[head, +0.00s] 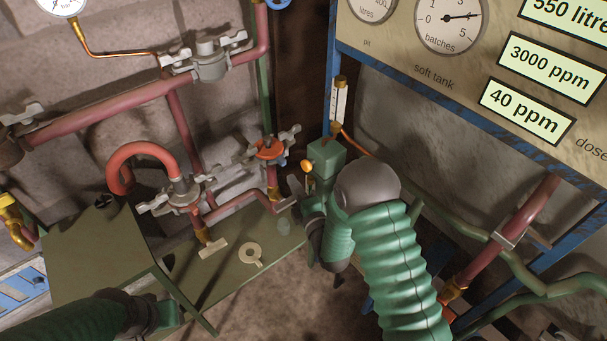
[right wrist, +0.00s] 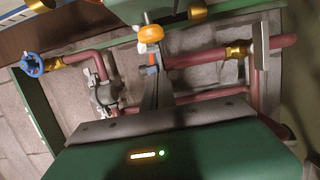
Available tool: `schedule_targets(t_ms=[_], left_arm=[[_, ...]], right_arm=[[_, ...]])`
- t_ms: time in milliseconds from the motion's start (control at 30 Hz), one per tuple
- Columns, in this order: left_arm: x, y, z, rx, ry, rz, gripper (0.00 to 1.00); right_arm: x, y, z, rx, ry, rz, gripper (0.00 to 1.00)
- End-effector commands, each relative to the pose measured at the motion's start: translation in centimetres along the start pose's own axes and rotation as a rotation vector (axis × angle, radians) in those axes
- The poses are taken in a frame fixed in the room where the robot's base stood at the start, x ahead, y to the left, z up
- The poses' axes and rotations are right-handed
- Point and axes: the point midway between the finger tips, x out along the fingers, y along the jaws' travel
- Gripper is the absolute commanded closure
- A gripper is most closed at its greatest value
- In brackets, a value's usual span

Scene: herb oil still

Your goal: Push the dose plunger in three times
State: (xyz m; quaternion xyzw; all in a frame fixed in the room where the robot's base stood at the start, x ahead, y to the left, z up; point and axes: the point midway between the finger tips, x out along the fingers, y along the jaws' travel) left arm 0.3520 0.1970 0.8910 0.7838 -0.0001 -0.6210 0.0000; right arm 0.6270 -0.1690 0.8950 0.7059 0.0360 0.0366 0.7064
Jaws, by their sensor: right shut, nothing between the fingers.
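The dose plunger appears to be the orange-yellow knob (head: 307,166) on the left side of a green box (head: 323,159). In the right wrist view the knob (right wrist: 150,34) sits on a short grey stem, just beyond my fingertips. My right gripper (head: 308,186) is shut and empty, close below the knob. Its dark fingers (right wrist: 151,72) also show in the right wrist view. I cannot tell whether they touch the knob. My left gripper (head: 168,312) is low at the left, partly visible, with its fingers not clear.
A panel (head: 430,45) at upper right has a batches dial (head: 450,18) and a label reading 40 ppm (head: 526,111). A sight tube (head: 339,100) stands above the box. Red pipes (head: 110,108) and an orange-topped valve (head: 268,150) lie left of my right gripper. A green bench (head: 225,262) is below.

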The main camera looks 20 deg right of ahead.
Motion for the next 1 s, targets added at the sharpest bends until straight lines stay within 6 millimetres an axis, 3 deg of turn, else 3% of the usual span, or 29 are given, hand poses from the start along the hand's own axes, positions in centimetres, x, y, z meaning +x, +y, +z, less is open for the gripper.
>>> schedule_targets(t_ms=[33, 133, 300, 667, 1000], left_arm=[[-0.1, 0.0, 0.0, 0.000, 0.000, 0.000, 0.64], [-0.4, 0.0, -0.1, 0.000, 0.000, 0.000, 0.64], [-0.5, 0.0, -0.1, 0.000, 0.000, 0.000, 0.64], [-0.5, 0.0, -0.1, 0.000, 0.000, 0.000, 0.64], [0.6, 0.0, 0.1, 0.000, 0.000, 0.000, 0.64]], right_arm=[[1.1, 0.1, 0.0, 0.001, 0.000, 0.003, 1.00], [1.4, 0.1, 2.0, 0.000, -0.005, 0.000, 1.00], [1.8, 0.0, 3.6, 0.001, -0.001, -0.001, 1.00], [1.9, -0.1, 3.9, 0.001, 0.000, -0.001, 1.00], [2.4, 0.0, 6.2, 0.000, -0.002, 0.000, 1.00]])
